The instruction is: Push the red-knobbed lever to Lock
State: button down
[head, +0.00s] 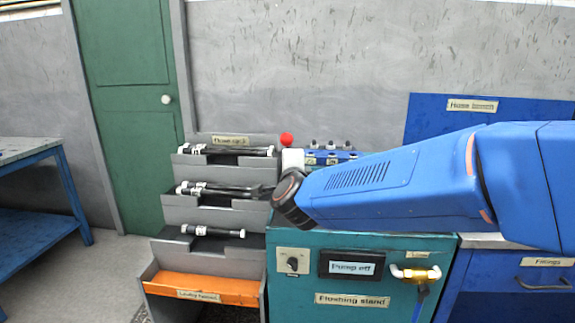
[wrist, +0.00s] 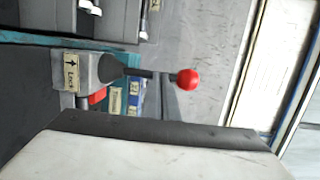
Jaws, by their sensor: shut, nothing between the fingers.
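The lever's red knob (head: 286,140) stands above the teal stand, just beyond the end of my arm. In the wrist view the red knob (wrist: 188,79) sits on a dark rod coming from a grey housing (wrist: 98,70). A label reading Lock (wrist: 71,71) with an arrow is on that housing. My gripper (wrist: 155,128) fills the bottom of the wrist view as a pale block with a dark edge, shut and empty. A gap shows between it and the knob in the picture.
The teal stand (head: 345,240) carries a Pump off panel (head: 351,267), a dial and a lit yellow fitting (head: 415,273). A grey rack (head: 180,212) with several hoses stands to its left. Small valves (head: 332,146) stand right of the lever.

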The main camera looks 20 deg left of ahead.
jog(key=shift+w+r+g, duration=0.15)
jog(key=shift+w+g, duration=0.15)
jog(key=w, duration=0.3)
jog(key=shift+a+r, duration=0.35)
jog(key=shift+a, duration=0.05)
jog(key=shift+w, duration=0.2)
dwell(0.4)
jog(key=shift+d+r, duration=0.1)
